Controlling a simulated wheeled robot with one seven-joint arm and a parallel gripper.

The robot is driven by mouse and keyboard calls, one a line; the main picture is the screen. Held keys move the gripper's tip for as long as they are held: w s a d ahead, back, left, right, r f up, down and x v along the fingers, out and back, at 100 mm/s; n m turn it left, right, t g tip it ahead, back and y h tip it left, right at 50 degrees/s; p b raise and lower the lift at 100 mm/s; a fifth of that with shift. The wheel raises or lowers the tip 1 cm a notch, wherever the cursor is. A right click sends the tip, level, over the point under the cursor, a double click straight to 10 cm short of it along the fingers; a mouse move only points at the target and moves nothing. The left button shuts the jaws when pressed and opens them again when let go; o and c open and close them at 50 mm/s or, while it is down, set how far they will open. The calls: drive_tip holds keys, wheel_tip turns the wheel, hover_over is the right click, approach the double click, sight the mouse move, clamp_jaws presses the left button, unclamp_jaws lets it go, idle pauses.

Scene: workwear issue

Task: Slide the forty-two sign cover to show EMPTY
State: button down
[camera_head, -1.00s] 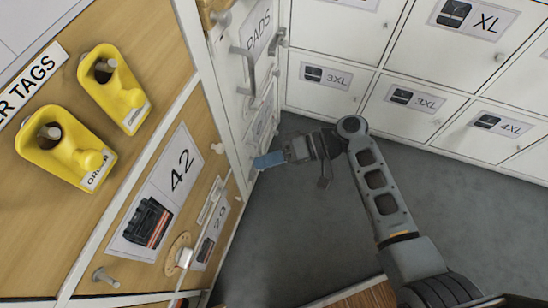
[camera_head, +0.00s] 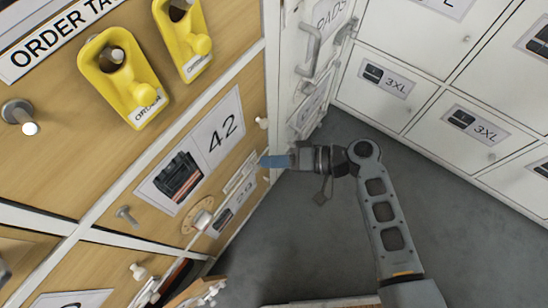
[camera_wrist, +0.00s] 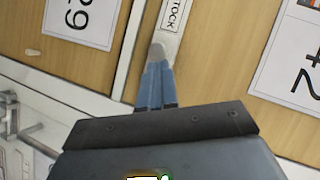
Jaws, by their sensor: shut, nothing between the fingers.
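The 42 door (camera_head: 212,137) is a wood panel with a white label showing a dark striped garment. In the wrist view the sign (camera_wrist: 176,12) reads STOCK, partly cut off at the top edge. My gripper (camera_head: 263,161) has blue fingers, shut and empty, at the right end of the strip. In the wrist view the fingertips (camera_wrist: 158,64) meet a grey rounded piece at the sign's lower end; I cannot tell whether they touch it.
Yellow holders (camera_head: 123,77) hang above. A white door with a handle (camera_head: 309,50) stands close behind my gripper. Grey floor (camera_head: 290,235) is open below.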

drive_tip(key=s+a+p, duration=0.1)
drive_tip(key=s+a, duration=0.3)
drive_tip(key=s, duration=0.1)
drive_tip(key=shift+p, duration=0.3)
drive_tip(key=shift+d, duration=0.1)
